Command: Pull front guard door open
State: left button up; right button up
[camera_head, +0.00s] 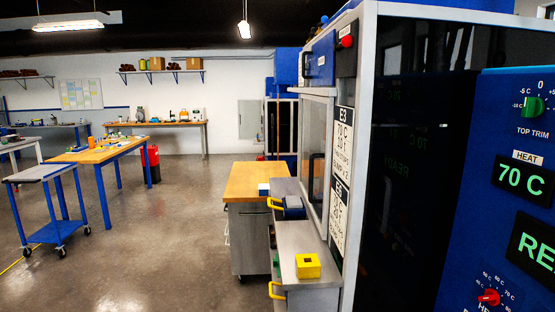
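A tall machine with a light grey frame (359,150) fills the right half of the head view. A framed clear panel (317,150) stands upright on its left-facing side, seen at a steep angle. It may be the front guard door; I cannot tell for sure, nor whether it is fully shut. No handle on it is clearly visible. A large glossy dark panel (415,170) faces me to the right of the frame and mirrors the lit readouts. Neither of my grippers is in view.
A steel ledge (308,268) with a yellow block (307,266) juts out below the clear panel. A wood-topped cabinet (257,182) stands beyond it. A blue control panel (530,150) is at the far right. A blue cart (52,230) is at left; the floor (160,250) between is clear.

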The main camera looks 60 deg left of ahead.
aim_at(321, 227)
jog(key=u, duration=1.55)
